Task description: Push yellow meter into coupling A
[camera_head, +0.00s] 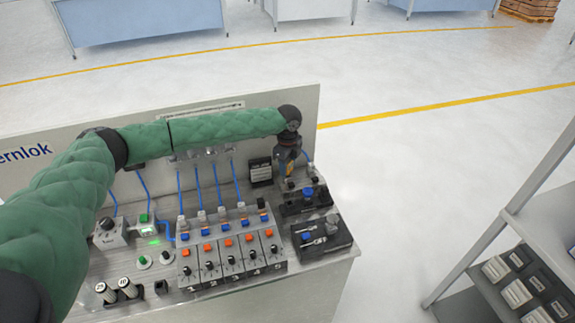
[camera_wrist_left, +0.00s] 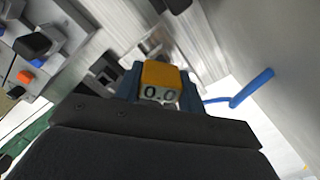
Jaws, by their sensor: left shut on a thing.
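The yellow meter (camera_wrist_left: 161,76) has a display that reads 0.0. It sits between the blue fingers of my left gripper (camera_head: 288,160), which is shut on it. In the head view the gripper points down over the back right corner of the bench, above a metal fixture (camera_head: 291,184). The meter's lower end is hidden, so I cannot tell whether it touches a coupling. I cannot make out a label for coupling A. My right gripper is not in view.
A row of numbered valve modules (camera_head: 230,262) with blue tubes fills the middle of the bench. Black blocks (camera_head: 322,236) stand at the right edge, near the fixture. A back panel (camera_head: 300,110) rises behind. A shelf rack (camera_head: 545,225) stands at the far right.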

